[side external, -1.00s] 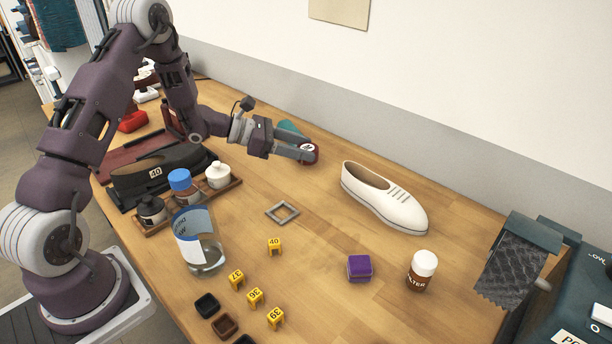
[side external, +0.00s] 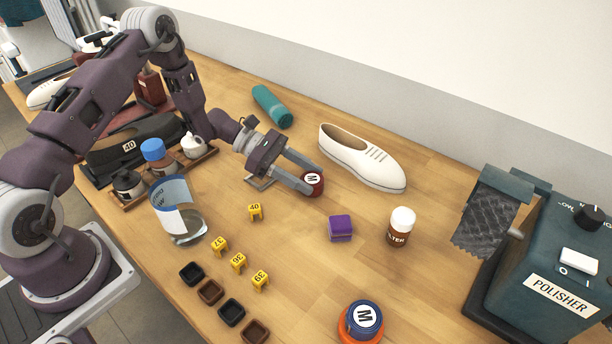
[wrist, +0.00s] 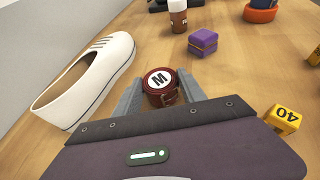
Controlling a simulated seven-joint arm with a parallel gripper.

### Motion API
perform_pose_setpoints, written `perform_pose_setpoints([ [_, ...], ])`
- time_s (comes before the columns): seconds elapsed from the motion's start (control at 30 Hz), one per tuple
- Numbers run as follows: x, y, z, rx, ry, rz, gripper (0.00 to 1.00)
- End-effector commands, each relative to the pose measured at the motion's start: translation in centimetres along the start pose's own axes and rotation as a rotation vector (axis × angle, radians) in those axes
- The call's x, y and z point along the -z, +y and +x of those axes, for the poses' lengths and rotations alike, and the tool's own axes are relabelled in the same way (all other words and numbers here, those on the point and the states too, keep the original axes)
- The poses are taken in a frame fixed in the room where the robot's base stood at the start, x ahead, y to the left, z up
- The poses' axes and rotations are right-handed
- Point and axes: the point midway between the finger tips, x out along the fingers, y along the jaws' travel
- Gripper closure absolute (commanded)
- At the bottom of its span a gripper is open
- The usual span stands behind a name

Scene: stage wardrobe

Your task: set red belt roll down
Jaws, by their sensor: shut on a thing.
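The red belt roll (side external: 314,187), dark red with a white "M" label on top, is between the fingertips of my gripper (side external: 311,182). My gripper is shut on it. The roll is upright, label up, in front of the white shoe (side external: 365,160). In the wrist view, the red belt roll (wrist: 161,96) shows between both fingers, with its buckle facing me. Whether its underside touches the table (side external: 290,255) cannot be told.
A purple block (side external: 340,228) and a brown bottle (side external: 400,228) stand to the right. A grey square frame (side external: 259,184) lies partly hidden under my gripper. Yellow number markers (side external: 239,262) stand nearer the front. A teal roll (side external: 271,106) lies behind.

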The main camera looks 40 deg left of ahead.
Motion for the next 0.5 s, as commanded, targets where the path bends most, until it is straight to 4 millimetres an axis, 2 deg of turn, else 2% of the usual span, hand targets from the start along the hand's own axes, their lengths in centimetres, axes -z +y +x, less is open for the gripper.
perform_pose_setpoints([
  [0.33,0.34,0.04,0.12,-0.001,-0.001,0.001,0.96],
  [0.37,0.35,0.04,0.12,-0.001,0.0,0.001,0.48],
  [0.43,0.33,0.04,0.11,-0.001,0.0,0.001,0.34],
  [0.47,0.33,0.04,0.11,-0.001,0.0,0.001,0.3],
  [0.5,0.33,0.04,0.11,-0.001,0.0,0.001,0.3],
])
